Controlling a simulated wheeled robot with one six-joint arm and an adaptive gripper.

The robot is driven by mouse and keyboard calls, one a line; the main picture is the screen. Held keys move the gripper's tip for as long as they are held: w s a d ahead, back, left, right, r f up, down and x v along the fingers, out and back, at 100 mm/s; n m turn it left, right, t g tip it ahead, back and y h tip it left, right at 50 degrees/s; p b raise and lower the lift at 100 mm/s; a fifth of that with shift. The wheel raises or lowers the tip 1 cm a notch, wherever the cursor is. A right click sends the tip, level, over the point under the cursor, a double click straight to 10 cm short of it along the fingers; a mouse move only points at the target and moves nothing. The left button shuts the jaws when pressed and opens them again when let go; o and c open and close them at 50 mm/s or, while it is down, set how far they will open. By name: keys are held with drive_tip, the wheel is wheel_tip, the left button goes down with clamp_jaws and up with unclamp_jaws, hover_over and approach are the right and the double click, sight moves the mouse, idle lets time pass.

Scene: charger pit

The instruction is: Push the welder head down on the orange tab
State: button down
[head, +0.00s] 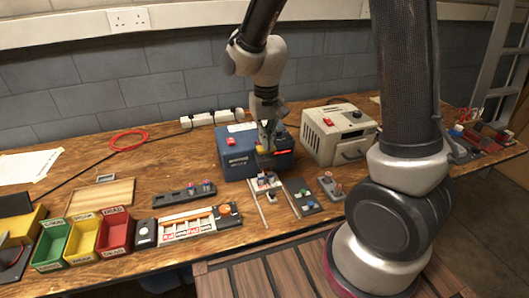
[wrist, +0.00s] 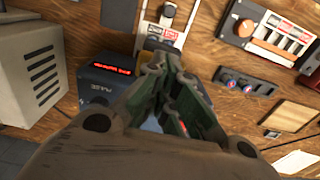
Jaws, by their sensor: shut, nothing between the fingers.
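The blue welder (head: 232,160) stands at the middle of the bench, with a red lit display (head: 283,152). Its display also shows in the wrist view (wrist: 112,68). The dark welder head (head: 268,162) juts out at the front, above a small pale fixture (head: 262,184). My gripper (head: 268,146) points down at the welder head, its fingers shut and empty. In the wrist view the fingertips (wrist: 160,62) lie over the dark head area, just beside the welder. I cannot tell whether they touch it. No orange tab can be made out; the fingers and head cover that spot.
A cream power unit (head: 335,135) stands close on the right. A dark board with small parts (head: 302,197) and a small grey block (head: 330,186) lie in front. Green, yellow and red bins (head: 115,236) stand at front left. The bench behind the bins is mostly clear.

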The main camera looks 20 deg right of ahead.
drive_tip(key=shift+r, duration=2.35)
drive_tip(key=shift+s, duration=0.1)
drive_tip(key=s+d+r+t, duration=0.2)
drive_tip(key=s+d+r, duration=0.5)
drive_tip(key=s, duration=0.2)
drive_tip(key=s+d+r+t, duration=0.2)
drive_tip(key=s+d+r, duration=0.5)
drive_tip(key=s+d, duration=0.1)
drive_tip(key=shift+s, duration=0.9)
